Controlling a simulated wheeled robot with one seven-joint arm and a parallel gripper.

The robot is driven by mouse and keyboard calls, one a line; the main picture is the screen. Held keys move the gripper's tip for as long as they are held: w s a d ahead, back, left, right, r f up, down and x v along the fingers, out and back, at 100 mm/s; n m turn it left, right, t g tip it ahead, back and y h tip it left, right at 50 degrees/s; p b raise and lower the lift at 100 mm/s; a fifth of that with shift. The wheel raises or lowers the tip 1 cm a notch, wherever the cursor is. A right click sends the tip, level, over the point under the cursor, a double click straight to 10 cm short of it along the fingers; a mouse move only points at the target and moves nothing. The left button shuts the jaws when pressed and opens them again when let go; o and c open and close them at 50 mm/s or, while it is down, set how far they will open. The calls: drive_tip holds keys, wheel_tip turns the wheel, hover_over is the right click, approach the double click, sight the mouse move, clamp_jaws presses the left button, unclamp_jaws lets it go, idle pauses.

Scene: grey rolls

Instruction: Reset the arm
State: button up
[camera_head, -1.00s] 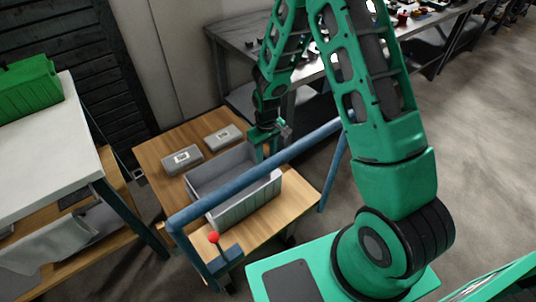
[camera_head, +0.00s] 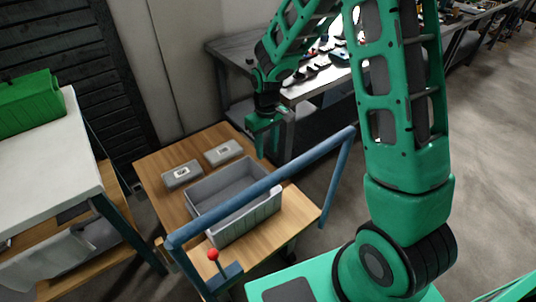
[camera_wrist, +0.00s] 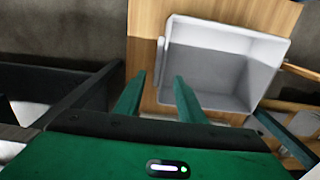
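My gripper (camera_head: 268,152) hangs pointing down above the right back edge of the wooden cart, just beyond the grey bin (camera_head: 250,219). In the wrist view its two green fingers (camera_wrist: 158,98) are spread apart with nothing between them. The grey bin also shows in the wrist view (camera_wrist: 215,32), ahead of the fingers, and its visible inside looks empty. My green arm stands on the right side of the head view and reaches over to the cart.
The wooden cart (camera_head: 160,158) has a blue handle rail (camera_head: 262,187) across its front and a red-knobbed lever (camera_head: 213,255). Two grey boxes (camera_head: 182,174) (camera_head: 223,152) lie behind the bin. A white table (camera_head: 40,165) with a green crate (camera_head: 28,100) stands left. A cluttered dark workbench (camera_head: 232,62) stands behind.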

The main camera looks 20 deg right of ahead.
drive_tip(key=shift+r, duration=0.25)
idle(0.3)
drive_tip(key=s+d+r+m+t, duration=0.1)
drive_tip(key=s+d+r+m, duration=0.7)
drive_tip(key=s+d+r, duration=1.2)
drive_tip(key=s+a+f+m+g, duration=0.1)
drive_tip(key=s+m, duration=0.1)
drive_tip(key=s, duration=0.9)
drive_tip(key=shift+s+a+f, duration=0.2)
drive_tip(key=shift+s+a, duration=0.2)
